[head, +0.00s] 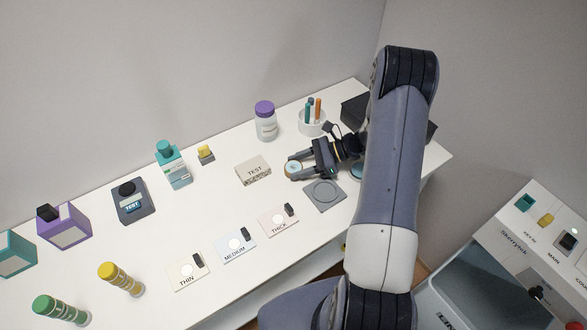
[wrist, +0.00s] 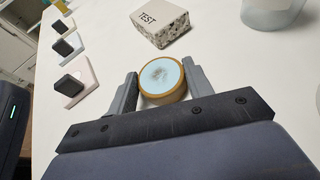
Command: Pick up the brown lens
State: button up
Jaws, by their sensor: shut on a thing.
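The brown lens (wrist: 163,78) is a round disc with a brown rim and a pale blue face bearing a dark smudge. In the wrist view it sits between the two fingers of my gripper (wrist: 165,84), which is shut on its rim. In the head view my gripper (head: 294,167) reaches left over the white table, with the lens (head: 292,168) at its fingertips. I cannot tell whether the lens touches the table.
A speckled TEST block (head: 254,171) is just left of the lens, also in the wrist view (wrist: 160,24). A grey square pad with a ring (head: 325,196) lies in front. THIN, MEDIUM and THICK cards (head: 236,246) lie nearer. A purple-lidded jar (head: 265,121) and pen cup (head: 312,124) stand behind.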

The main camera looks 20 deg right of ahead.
jog(key=shift+c, duration=0.9)
